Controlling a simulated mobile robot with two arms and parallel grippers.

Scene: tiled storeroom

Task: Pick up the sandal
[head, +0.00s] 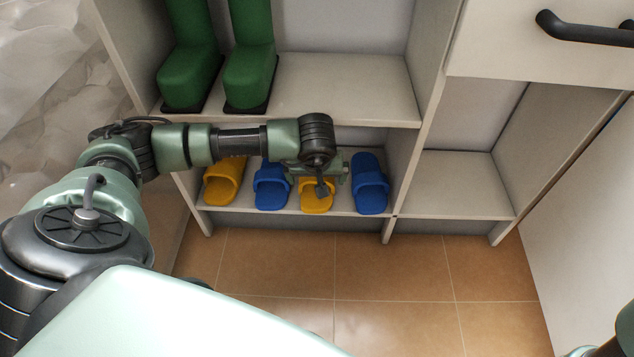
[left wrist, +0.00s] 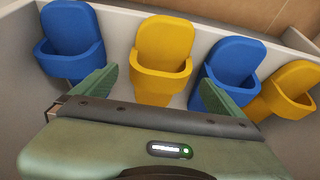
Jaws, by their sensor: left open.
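Two yellow and two blue sandals stand in a row on the lower shelf. From the left in the head view they are a yellow sandal (head: 224,183), a blue sandal (head: 270,188), a second yellow sandal (head: 316,203) and a second blue sandal (head: 369,186). My left gripper (head: 322,170) is over the second yellow sandal and partly hides it. In the left wrist view the open, empty fingers (left wrist: 157,80) are spread on either side of that yellow sandal (left wrist: 163,50). The right finger overlaps the neighbouring blue sandal (left wrist: 235,65); contact cannot be told.
Green boots (head: 250,75) stand on the shelf board (head: 345,95) just above my left forearm. An upright divider (head: 405,160) closes the sandal compartment on the right. The compartment beyond it (head: 455,185) is empty. The tiled floor (head: 385,270) in front is clear.

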